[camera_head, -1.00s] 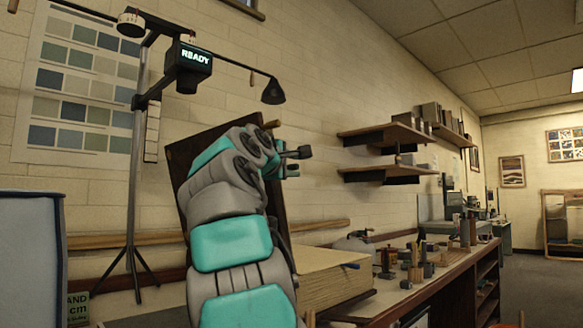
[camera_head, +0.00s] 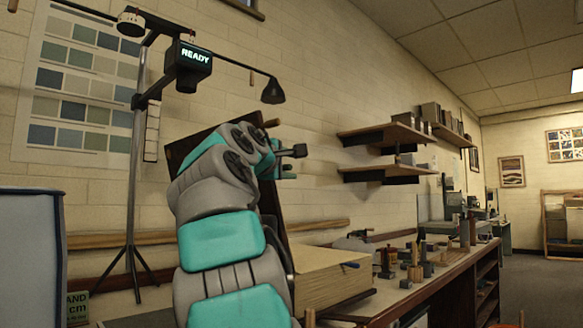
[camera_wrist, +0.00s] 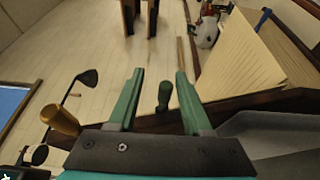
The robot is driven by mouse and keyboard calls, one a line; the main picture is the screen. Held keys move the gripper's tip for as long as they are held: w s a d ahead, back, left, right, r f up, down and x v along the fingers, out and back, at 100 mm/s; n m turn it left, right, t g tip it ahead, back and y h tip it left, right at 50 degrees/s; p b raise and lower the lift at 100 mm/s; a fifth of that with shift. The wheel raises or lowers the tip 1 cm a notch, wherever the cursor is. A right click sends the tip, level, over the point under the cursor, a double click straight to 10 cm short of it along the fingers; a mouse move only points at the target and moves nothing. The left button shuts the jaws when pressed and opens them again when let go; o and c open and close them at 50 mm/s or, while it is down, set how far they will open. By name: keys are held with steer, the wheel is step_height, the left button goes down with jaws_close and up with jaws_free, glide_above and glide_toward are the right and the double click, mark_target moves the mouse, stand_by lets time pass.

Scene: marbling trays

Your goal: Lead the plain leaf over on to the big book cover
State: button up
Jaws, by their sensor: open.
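The big book has a thick block of cream pages (camera_head: 325,278) on the bench and a dark cover (camera_head: 182,150) standing tilted up behind my arm. In the wrist view the page block (camera_wrist: 240,65) lies to the right of my fingers. I cannot pick out the plain leaf as a separate sheet. My gripper (camera_head: 290,160) is beside the raised cover, partly hidden by my arm. In the wrist view my gripper (camera_wrist: 160,75) is open, with a dark green handle (camera_wrist: 165,96) between its fingers. I cannot tell whether they touch it.
A stand (camera_head: 132,170) with a lamp (camera_head: 273,92) and a display reading READY (camera_head: 190,62) rises at the left. Wall shelves (camera_head: 385,135) hang right of my gripper. Small tools (camera_head: 418,262) crowd the bench to the right. A blue-grey panel (camera_head: 30,260) is at the left.

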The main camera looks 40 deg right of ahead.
steer(key=shift+v, duration=2.85)
steer(key=s+a+f+m+g+y, duration=0.1)
steer(key=s+a+f+y, duration=0.15)
steer(key=f, duration=1.05)
steer(key=s+a+f+m+g+y, duration=0.15)
steer(key=a+f+y, duration=0.25)
steer(key=f, duration=0.9)
steer(key=s+a+f+g+y, duration=0.1)
steer(key=s+a+f+y, duration=0.25)
steer(key=f, duration=0.85)
steer(key=s+a+f+m+g+y, duration=0.1)
steer(key=s+a+f+g+y, duration=0.2)
steer(key=s+a+f, duration=0.6)
steer(key=s+a+f+m+g+y, duration=0.2)
steer(key=s+a+f, duration=0.7)
steer(key=s+f, duration=0.5)
steer(key=shift+s+f+g+y, duration=0.3)
steer(key=shift+f+g+y, duration=0.4)
steer(key=shift+f, duration=0.25)
